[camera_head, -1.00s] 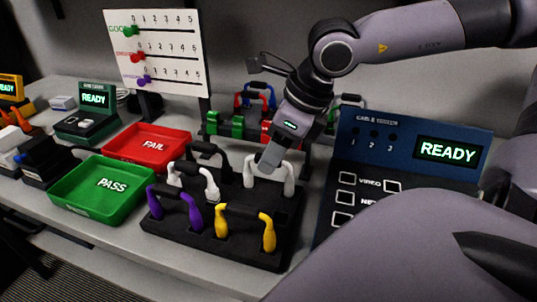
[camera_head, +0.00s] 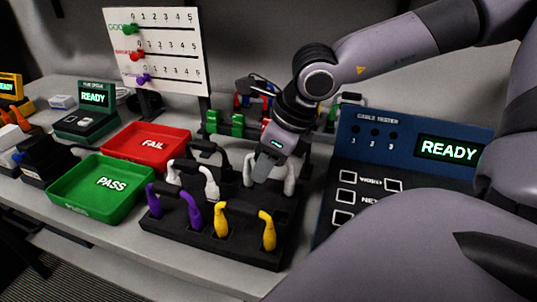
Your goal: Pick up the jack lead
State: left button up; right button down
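A black rack (camera_head: 215,247) holds several leads standing as arches: a purple one (camera_head: 194,217), a yellow one (camera_head: 268,232), a white one (camera_head: 211,184), a black one and a pale grey-white one (camera_head: 290,180) at the back right. No label shows which is the jack lead. My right gripper (camera_head: 264,170) reaches down from the upper right onto the top of the pale grey-white lead, hiding part of it. Its fingers overlap the lead, and I cannot tell whether they are shut on it. My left gripper is not in view.
A green PASS tray (camera_head: 75,203) and a red FAIL tray (camera_head: 118,148) stand left of the rack, both empty. A cable tester (camera_head: 400,133) reading READY stands right. Behind is a stand with coloured leads (camera_head: 223,122) and a score board (camera_head: 160,55).

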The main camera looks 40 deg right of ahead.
notch_tip(320, 180, up, 10)
jog(key=shift+f+p, duration=0.2)
jog(key=shift+p, duration=0.4)
jog(key=shift+r+p, duration=0.75)
jog(key=shift+r, duration=0.95)
